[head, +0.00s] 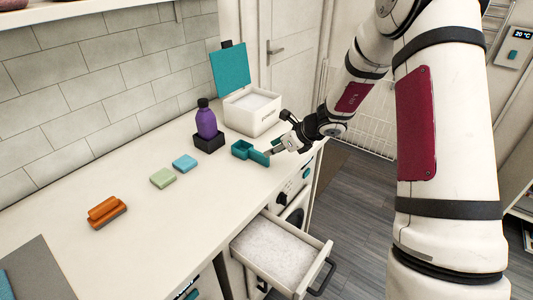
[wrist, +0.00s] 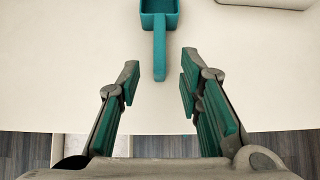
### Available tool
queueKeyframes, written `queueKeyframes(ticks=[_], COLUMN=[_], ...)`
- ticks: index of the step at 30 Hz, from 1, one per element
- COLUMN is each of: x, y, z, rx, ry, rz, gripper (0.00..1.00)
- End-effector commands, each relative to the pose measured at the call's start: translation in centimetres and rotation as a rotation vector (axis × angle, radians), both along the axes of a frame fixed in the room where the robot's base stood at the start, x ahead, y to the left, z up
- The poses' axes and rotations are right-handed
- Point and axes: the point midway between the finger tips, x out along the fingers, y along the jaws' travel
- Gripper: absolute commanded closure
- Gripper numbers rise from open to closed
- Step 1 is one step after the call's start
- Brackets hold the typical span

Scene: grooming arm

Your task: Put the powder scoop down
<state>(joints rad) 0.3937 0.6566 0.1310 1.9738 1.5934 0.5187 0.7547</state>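The powder scoop is teal, with a square cup (head: 242,149) and a flat handle pointing toward my gripper. It appears to rest on the white countertop. In the wrist view the scoop (wrist: 160,40) is at top centre, its cup cut off by the frame edge. My gripper (wrist: 159,84) is open, with a finger on each side of the handle's end and clear gaps between. In the head view my gripper (head: 277,149) is at the handle end near the counter's front edge. The open drawer (head: 322,260) below holds white powder.
A white box (head: 251,118) with a raised teal lid and a purple bottle (head: 206,122) in a dark holder stand behind the scoop.

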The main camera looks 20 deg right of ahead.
Motion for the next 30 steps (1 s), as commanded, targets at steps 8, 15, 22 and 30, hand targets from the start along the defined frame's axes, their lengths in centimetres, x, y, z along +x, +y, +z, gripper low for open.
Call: queueKeyframes(ticks=[8,15,22,30], x=[-2.6,-3.8,-9.1,-19.4], y=[-1.8,-1.2,4.1,8.3], z=[3.2,5.6,13.1,19.7], rx=[-0.001,-0.042,-0.311,-0.71], ry=[0.0,-0.03,-0.195,-0.386], rz=[-0.001,0.072,0.507,1.105], gripper=[0.67,0.67,0.67,0.67])
